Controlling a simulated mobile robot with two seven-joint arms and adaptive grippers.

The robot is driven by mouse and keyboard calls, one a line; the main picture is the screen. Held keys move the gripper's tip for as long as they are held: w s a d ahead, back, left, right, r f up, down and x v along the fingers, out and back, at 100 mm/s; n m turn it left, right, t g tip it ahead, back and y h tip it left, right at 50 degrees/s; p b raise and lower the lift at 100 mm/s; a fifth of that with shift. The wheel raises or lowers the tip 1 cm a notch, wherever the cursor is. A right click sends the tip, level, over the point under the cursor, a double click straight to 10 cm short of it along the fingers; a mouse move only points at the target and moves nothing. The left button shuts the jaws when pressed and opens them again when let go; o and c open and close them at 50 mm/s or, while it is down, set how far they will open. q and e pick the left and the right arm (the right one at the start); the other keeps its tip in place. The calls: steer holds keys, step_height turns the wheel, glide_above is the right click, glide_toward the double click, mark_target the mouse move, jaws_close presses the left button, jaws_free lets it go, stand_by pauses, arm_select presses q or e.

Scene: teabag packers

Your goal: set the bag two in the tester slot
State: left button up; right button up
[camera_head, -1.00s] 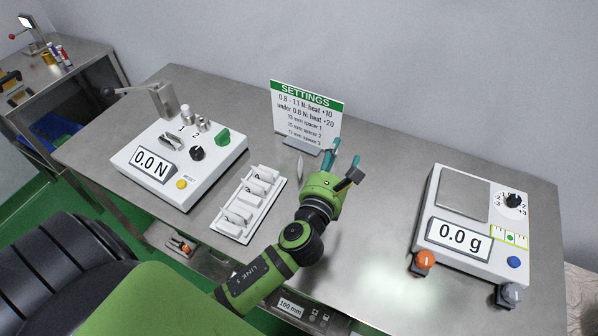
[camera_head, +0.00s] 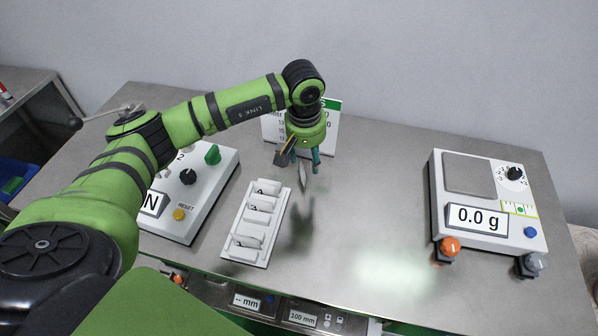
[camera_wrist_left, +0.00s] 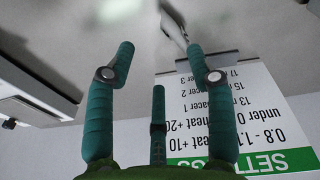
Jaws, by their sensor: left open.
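The tester (camera_head: 205,200) is a white box at the left of the bench, with a green knob, a black knob and a yellow RESET button. My left arm hides its rear left part, so its slot does not show. A white rack (camera_head: 245,250) beside it holds several pale upright pieces; I cannot read which is bag two. A thin pale piece (camera_head: 303,180) stands right of the rack, directly below my left gripper (camera_head: 301,158). The gripper points down, open and empty. In the left wrist view the pale piece (camera_wrist_left: 173,22) lies beyond the spread teal fingers, apart from them.
The SETTINGS sign (camera_head: 272,130) stands close behind my left gripper. The bench (camera_head: 370,200) between rack and scale is clear.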

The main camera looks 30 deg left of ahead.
mark_target(304, 167)
arm_select(q)
steer(key=shift+a+r+y, duration=0.15)
steer(key=shift+a+y, duration=0.25)
steer(key=shift+a, duration=0.4)
steer(key=shift+a+f, duration=0.1)
steer(key=shift+f, duration=0.15)
steer(key=f+p, duration=0.1)
steer(key=f, duration=0.1)
steer(key=w+f+p, duration=0.1)
steer(key=f, duration=0.2)
steer(key=shift+w+f+p, duration=0.15)
steer(key=shift+w+p, duration=0.05)
steer(key=shift+p, duration=0.2)
steer(key=shift+f, duration=0.45)
steer(key=c, duration=0.7)
steer(key=shift+c, duration=1)
